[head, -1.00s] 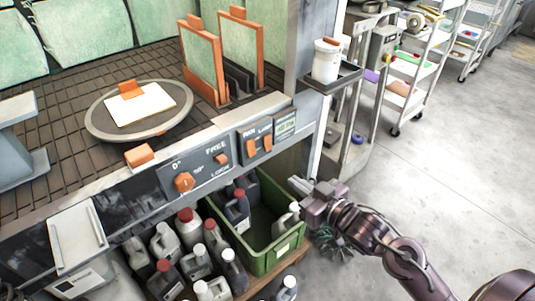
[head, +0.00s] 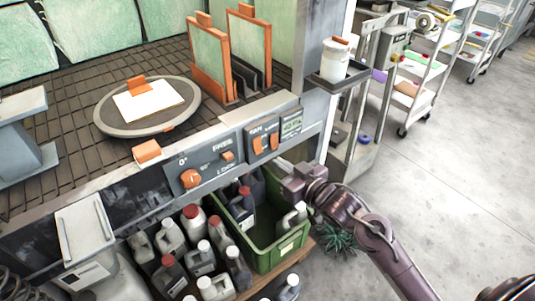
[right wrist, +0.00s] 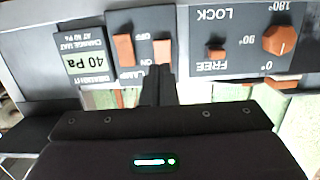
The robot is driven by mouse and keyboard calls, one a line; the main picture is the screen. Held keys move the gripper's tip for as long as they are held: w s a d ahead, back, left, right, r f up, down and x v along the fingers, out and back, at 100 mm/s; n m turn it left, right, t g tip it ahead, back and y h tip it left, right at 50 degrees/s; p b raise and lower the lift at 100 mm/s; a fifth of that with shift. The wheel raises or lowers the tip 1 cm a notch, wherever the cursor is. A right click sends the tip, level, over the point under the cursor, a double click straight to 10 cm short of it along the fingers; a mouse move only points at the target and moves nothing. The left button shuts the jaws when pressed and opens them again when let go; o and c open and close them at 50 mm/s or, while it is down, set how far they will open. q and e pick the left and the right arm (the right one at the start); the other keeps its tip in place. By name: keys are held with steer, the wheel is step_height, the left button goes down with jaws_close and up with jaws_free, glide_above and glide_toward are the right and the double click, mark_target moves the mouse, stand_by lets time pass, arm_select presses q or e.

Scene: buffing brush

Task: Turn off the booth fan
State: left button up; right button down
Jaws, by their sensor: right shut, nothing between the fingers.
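The control panel (head: 240,150) on the booth's front edge carries two orange rocker switches. The fan switch (head: 258,144) is the left one and the lamp switch (head: 274,141) the right one. In the right wrist view the panel appears upside down, with the fan switch (right wrist: 162,50) right of the lamp switch (right wrist: 123,50) and ON/OFF marks between them. My right gripper (head: 283,167) is shut and empty, just below the panel. In the wrist view its fingertips (right wrist: 160,70) are at the ON-side end of the fan switch; I cannot tell whether they touch. My left gripper is out of view.
An orange knob (head: 190,179) and small lock slider (head: 228,156) sit left on the panel, and a 40 Pa display (head: 291,123) right. A green crate (head: 268,258) and several bottles stand below. A turntable (head: 110,124) sits inside the booth. Floor at right is clear.

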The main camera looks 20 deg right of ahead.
mark_target(260, 150)
steer(key=x, duration=0.6)
steer(key=shift+w, duration=0.1)
